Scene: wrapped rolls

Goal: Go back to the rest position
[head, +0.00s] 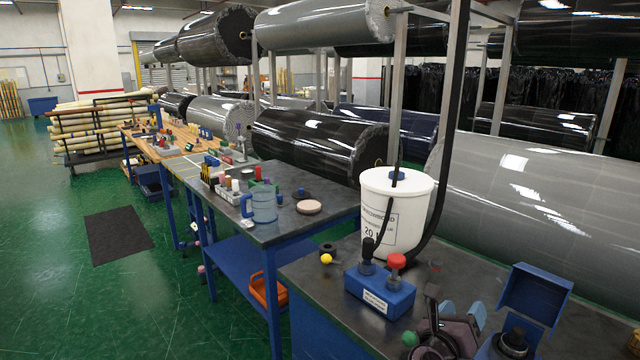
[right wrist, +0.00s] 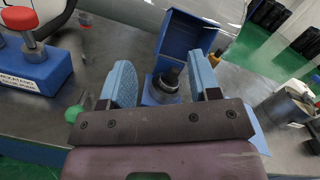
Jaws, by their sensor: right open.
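My right gripper (head: 462,312) is at the bottom right of the head view, over the near workbench (head: 330,285). Its two light-blue finger pads are apart, with nothing held between them. In the right wrist view, the gripper (right wrist: 162,82) points towards a blue box with its lid raised (right wrist: 187,45). A black knob (right wrist: 167,82) in that box shows between the fingers. I cannot tell how far it is from them. In the head view, the raised blue lid (head: 537,292) stands right of the gripper. My left gripper is not in view.
A blue control box (head: 380,292) with a red button (head: 397,261) stands left of the gripper. A white bucket (head: 395,213) with a black hose is behind it. Large wrapped rolls (head: 540,195) fill the racks.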

